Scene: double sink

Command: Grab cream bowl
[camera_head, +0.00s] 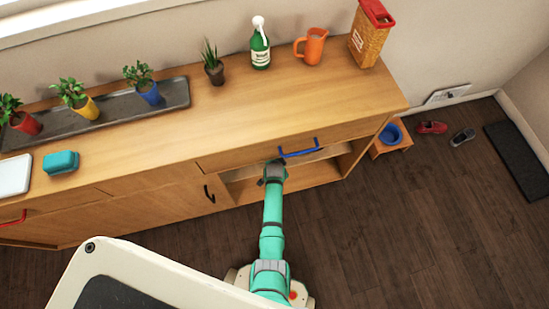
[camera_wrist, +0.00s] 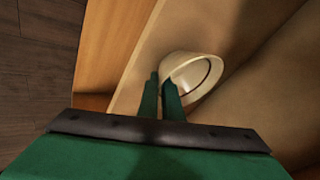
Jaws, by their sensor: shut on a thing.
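The cream bowl (camera_wrist: 190,68) shows in the wrist view, inside a wooden compartment. My gripper (camera_wrist: 162,80) is at the bowl's near rim, with its two green fingers close together and shut on the rim. In the head view, my gripper (camera_head: 274,172) reaches into the open shelf below the counter, under the drawer with the blue handle. The bowl is hidden in the head view.
The open shelf (camera_head: 305,175) has a wooden board above and side walls close around my gripper. The blue drawer handle (camera_head: 299,150) is just above my arm. A stool with a blue bowl (camera_head: 391,134) stands right of the cabinet. The floor in front is clear.

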